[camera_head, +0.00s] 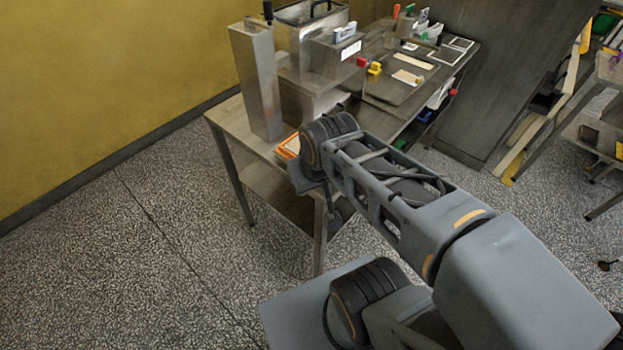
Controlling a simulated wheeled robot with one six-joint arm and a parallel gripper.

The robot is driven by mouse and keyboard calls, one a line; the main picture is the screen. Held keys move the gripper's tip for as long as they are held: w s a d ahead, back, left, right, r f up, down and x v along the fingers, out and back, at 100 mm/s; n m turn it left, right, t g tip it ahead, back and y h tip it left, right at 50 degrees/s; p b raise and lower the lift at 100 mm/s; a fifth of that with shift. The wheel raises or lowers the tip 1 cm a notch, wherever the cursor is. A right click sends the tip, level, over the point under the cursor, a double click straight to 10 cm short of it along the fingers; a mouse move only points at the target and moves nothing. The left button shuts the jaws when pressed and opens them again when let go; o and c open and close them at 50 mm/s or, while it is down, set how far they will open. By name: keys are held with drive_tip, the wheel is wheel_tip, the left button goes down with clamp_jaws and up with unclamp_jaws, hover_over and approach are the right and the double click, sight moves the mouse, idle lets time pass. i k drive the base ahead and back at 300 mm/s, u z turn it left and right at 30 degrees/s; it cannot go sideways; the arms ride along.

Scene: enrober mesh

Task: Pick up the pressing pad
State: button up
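My arm reaches from the lower right to the near end of a metal table (228,117). My gripper (334,218) seems to be the dark part hanging below the wrist, beside the table's near edge; its fingers are too small and hidden to read. I cannot pick out the pressing pad for certain. An orange-rimmed piece with a pale face (289,147) lies on the near end of the table, partly hidden by my wrist. A block with a pale grey handle (345,32) sits on a metal housing farther back.
A tall metal box (258,85) stands at the table's left edge. Red (361,62) and yellow (374,69) small parts lie farther back. A dark slanted panel (505,70) and a rack (598,130) stand right. The speckled floor at left is clear.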

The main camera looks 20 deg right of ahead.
sight(375, 69)
drive_tip(key=z, duration=2.4)
drive_tip(key=i, duration=3.15)
drive_tip(key=u, duration=0.75)
